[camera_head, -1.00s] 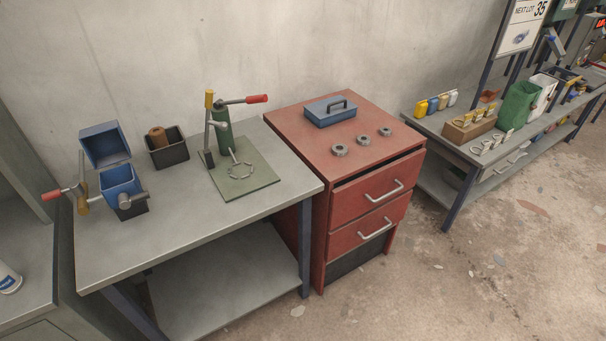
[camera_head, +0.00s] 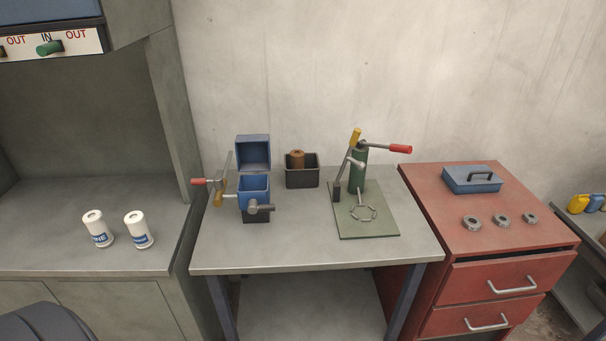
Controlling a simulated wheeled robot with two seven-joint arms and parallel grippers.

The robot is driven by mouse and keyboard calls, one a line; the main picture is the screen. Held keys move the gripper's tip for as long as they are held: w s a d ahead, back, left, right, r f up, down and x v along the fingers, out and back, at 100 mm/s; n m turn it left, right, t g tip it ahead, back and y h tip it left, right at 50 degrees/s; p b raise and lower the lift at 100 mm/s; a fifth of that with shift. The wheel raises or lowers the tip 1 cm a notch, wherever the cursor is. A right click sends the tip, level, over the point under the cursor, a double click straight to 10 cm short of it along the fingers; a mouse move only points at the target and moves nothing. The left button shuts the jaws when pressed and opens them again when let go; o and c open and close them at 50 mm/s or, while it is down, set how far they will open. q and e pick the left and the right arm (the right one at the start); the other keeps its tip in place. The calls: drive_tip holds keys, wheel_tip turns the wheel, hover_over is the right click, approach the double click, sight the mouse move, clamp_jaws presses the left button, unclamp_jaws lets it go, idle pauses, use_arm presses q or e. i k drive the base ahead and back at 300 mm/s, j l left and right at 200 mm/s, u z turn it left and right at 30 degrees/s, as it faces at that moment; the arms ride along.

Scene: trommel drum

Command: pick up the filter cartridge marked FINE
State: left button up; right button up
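Two white filter cartridges with blue label bands stand upright on the grey cabinet counter at the left. The left one (camera_head: 98,228) shows label letters ending in "NE", partly turned out of sight. The right one (camera_head: 138,230) has a blue label too small to read. They stand a little apart from each other, near the counter's front edge. Neither of my grippers is in view.
A grey workbench (camera_head: 310,256) right of the counter holds a blue lidded device (camera_head: 254,190) with side handles, a dark bin (camera_head: 302,176) and a green lever press (camera_head: 359,170). A red drawer cabinet (camera_head: 495,285) stands further right. The counter (camera_head: 60,257) is clear around the cartridges.

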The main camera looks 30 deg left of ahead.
sight(97, 225)
drive_tip(key=u, duration=2.2)
drive_tip(key=i+j+z, duration=0.1)
drive_tip(key=j, duration=0.8)
drive_tip(key=j+z, duration=0.1)
drive_tip(key=j, duration=0.8)
drive_tip(key=i, duration=0.05)
